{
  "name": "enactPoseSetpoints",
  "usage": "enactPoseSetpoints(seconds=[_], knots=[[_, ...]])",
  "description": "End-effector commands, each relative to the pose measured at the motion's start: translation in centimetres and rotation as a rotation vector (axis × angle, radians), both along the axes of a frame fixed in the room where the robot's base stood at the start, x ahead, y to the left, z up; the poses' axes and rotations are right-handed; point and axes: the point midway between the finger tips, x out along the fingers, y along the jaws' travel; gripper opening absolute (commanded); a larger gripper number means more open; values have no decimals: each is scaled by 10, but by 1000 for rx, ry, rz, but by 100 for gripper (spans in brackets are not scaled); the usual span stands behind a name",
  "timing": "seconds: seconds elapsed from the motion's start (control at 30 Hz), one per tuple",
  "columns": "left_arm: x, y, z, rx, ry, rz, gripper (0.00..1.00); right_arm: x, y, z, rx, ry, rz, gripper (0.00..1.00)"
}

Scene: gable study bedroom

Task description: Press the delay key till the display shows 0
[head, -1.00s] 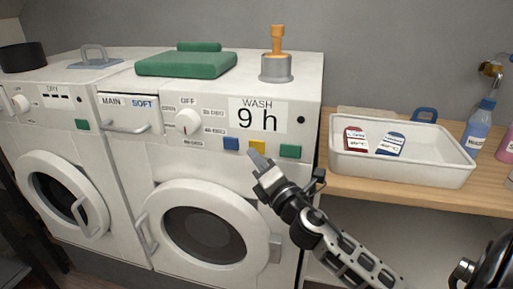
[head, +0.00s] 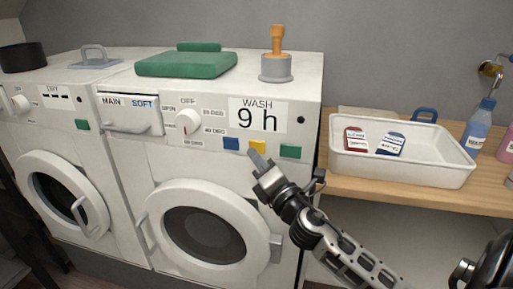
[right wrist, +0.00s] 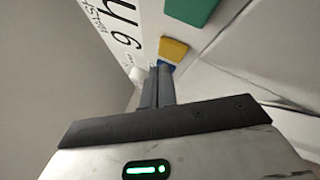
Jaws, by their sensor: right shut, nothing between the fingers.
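The washer's display (head: 257,116) reads "9 h" under the word WASH. Below it sit a blue key (head: 231,143), a yellow key (head: 258,146) and a green key (head: 290,151). No delay label can be read on any of them. My right gripper (head: 255,157) is shut and empty, its tips just below and in front of the yellow key, hiding its lower edge. In the right wrist view the shut fingers (right wrist: 160,84) point towards the yellow key (right wrist: 173,50) and the blue key (right wrist: 166,66). Contact cannot be told. My left gripper is not in view.
The selector dial (head: 187,121) is left of the keys, above the washer's round door (head: 205,233). A dryer (head: 62,150) stands to the left. A white tray (head: 440,174) with two tags sits on the wooden counter to the right, with a blue bottle (head: 480,124) beside it.

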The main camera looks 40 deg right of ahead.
Motion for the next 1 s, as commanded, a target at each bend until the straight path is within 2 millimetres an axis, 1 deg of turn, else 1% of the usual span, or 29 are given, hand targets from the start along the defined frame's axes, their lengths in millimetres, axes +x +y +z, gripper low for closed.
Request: enactPoseSetpoints(seconds=[0.6,1.0], knots=[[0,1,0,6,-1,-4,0,0,0,0,0,0,0,0],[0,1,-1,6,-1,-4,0,6,-7,0,0,-1,1,0]])
